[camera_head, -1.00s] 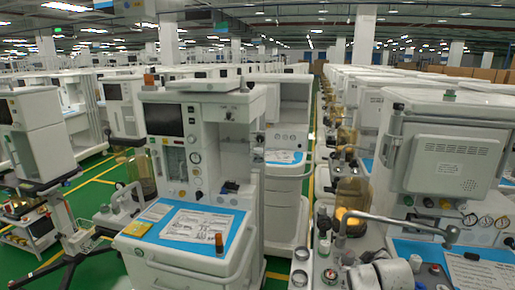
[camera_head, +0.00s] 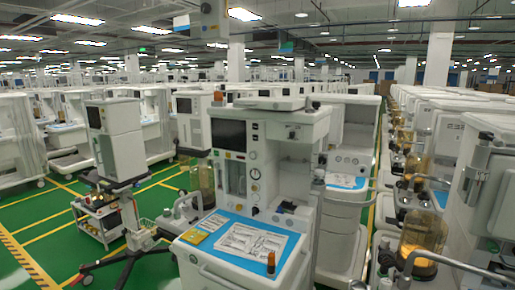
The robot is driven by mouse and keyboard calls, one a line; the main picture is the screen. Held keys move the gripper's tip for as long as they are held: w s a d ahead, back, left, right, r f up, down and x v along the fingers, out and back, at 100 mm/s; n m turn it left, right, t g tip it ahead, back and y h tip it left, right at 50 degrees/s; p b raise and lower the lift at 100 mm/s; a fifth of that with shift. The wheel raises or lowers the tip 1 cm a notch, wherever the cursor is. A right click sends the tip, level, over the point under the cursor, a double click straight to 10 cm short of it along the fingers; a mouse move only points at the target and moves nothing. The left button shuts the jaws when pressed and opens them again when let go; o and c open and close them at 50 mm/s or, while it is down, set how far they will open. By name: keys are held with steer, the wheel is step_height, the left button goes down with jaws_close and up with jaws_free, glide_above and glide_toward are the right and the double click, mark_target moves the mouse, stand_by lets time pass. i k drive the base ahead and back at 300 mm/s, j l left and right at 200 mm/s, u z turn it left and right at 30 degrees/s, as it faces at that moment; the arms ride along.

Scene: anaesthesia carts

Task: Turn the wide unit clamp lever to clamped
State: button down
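The nearest anaesthesia cart (camera_head: 300,150) stands in the middle, with a dark screen (camera_head: 229,135), flow tubes, round gauges and a blue work top carrying papers (camera_head: 250,243). At the lower right, a machine shows a curved metal bar (camera_head: 440,261) and an amber canister (camera_head: 423,245); it is cut off by the frame edge. I cannot make out which part is the clamp lever or whether it is clamped. I cannot tell which of these is the wide unit. My gripper is not in view.
On the left stand a grey-white monitor unit (camera_head: 115,140) on a pole and a low trolley (camera_head: 100,218). Green floor (camera_head: 45,215) with yellow lines is open there. Rows of white carts fill the back. A narrow gap runs between the middle cart and the right row.

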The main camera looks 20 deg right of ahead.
mark_target(493, 139)
steer(key=k+z, duration=0.15)
steer(key=z, duration=1.1)
